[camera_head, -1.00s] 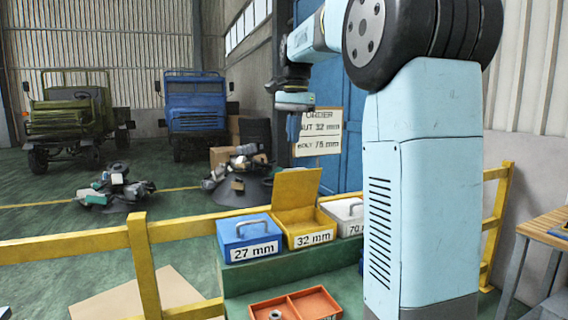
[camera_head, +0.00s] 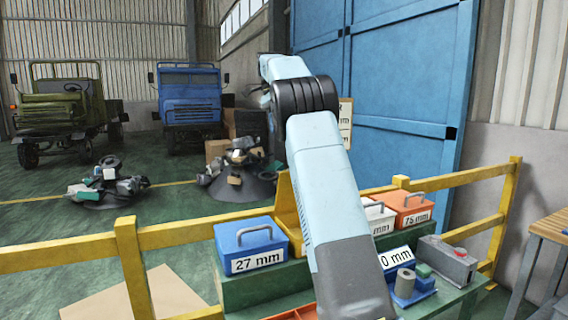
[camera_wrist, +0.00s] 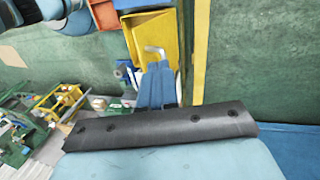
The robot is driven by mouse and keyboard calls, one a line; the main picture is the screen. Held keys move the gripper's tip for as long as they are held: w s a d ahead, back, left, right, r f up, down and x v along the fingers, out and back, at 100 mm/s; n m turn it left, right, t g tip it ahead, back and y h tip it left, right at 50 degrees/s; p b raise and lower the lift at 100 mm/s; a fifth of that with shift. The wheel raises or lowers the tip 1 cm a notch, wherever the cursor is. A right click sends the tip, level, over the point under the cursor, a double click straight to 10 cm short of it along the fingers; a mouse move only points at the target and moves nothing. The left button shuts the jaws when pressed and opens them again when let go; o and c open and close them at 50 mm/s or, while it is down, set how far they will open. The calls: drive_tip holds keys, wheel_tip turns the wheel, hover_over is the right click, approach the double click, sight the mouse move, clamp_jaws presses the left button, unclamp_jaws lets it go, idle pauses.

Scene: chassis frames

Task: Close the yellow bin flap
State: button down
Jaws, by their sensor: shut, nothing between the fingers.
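The yellow bin flap (camera_head: 285,200) stands raised beside the blue 27 mm bin in the head view. My arm hides most of the yellow bin and its label. In the wrist view the yellow flap (camera_wrist: 150,28) lies just past my fingertips, with a pale bent handle (camera_wrist: 156,51) near its lower end. My gripper (camera_wrist: 154,70) is shut and empty, close to the handle. I cannot tell whether it touches the handle or flap. My gripper is hidden behind my arm in the head view.
A blue bin (camera_head: 232,238) stands left of the yellow one, with a white bin (camera_head: 382,220) and an orange bin (camera_head: 412,206) to the right. A yellow railing (camera_head: 80,253) runs behind. A grey box (camera_head: 446,262) with a red button sits at the right.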

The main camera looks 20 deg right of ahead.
drive_tip(key=shift+s+d+f, duration=0.3)
drive_tip(key=shift+s+f, duration=0.7)
drive_tip(key=shift+f, duration=0.9)
drive_tip(key=shift+s+d+f, duration=0.3)
drive_tip(key=shift+s+f, duration=0.7)
drive_tip(key=shift+f, duration=0.9)
drive_tip(key=shift+s+d+f, duration=0.3)
drive_tip(key=shift+s+f, duration=0.7)
drive_tip(key=shift+f, duration=0.9)
drive_tip(key=shift+a+m, duration=0.1)
drive_tip(key=shift+m, duration=0.2)
drive_tip(key=shift+d, duration=0.2)
